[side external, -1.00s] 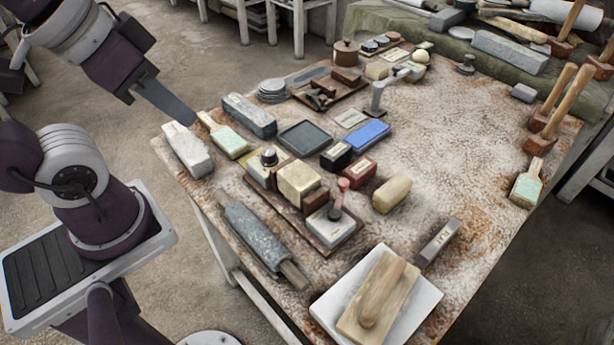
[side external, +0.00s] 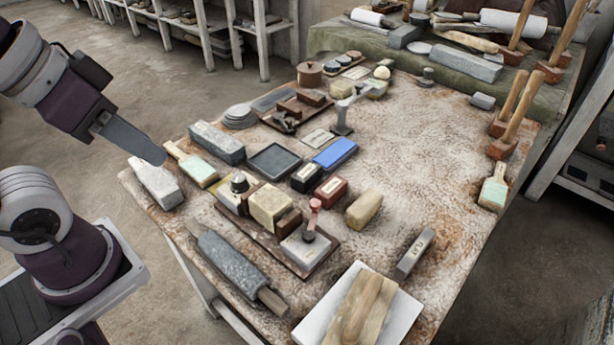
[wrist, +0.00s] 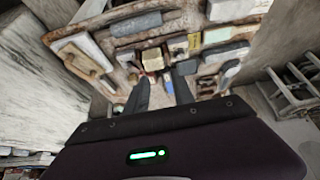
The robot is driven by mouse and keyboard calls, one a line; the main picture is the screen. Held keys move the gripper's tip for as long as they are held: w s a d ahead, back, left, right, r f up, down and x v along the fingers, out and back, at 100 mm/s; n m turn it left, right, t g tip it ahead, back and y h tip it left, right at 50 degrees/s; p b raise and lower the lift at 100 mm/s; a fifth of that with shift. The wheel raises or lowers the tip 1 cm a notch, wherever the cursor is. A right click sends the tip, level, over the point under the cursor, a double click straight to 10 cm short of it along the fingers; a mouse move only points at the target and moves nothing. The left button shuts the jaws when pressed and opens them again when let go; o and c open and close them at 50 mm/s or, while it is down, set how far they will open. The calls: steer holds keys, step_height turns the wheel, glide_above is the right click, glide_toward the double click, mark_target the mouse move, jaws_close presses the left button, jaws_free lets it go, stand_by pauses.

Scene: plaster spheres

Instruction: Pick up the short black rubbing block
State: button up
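The short black rubbing block (side external: 307,177), with a pale label on its side, sits on the table beside a dark red block (side external: 330,190). In the wrist view I cannot clearly make the black block out. My gripper (side external: 150,152) is at the left in the side view, above the table's left end near a whitish block (side external: 155,183), well away from the black block. In the wrist view my gripper's (wrist: 161,76) two fingers stand apart with nothing held between them.
A dark tray (side external: 273,160), a blue block (side external: 335,153) and a cream block (side external: 270,206) crowd around the black block. A tan block (side external: 364,209) lies to the right. The table's right middle is bare.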

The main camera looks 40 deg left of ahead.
steer(key=o, duration=1.3)
steer(key=m+g, duration=0.5)
steer(key=m, duration=1.1)
glide_above(307, 171)
steer(key=s, duration=0.2)
step_height(307, 171, down, 15)
steer(key=shift+m+g, duration=0.3)
steer(key=shift+m, duration=0.2)
steer(key=f, duration=0.3)
steer(key=w+f, duration=0.1)
steer(key=f, duration=0.3)
steer(key=w+f, duration=0.1)
steer(key=f, duration=0.2)
steer(key=shift+a+f, duration=0.1)
steer(key=shift+f, duration=0.2)
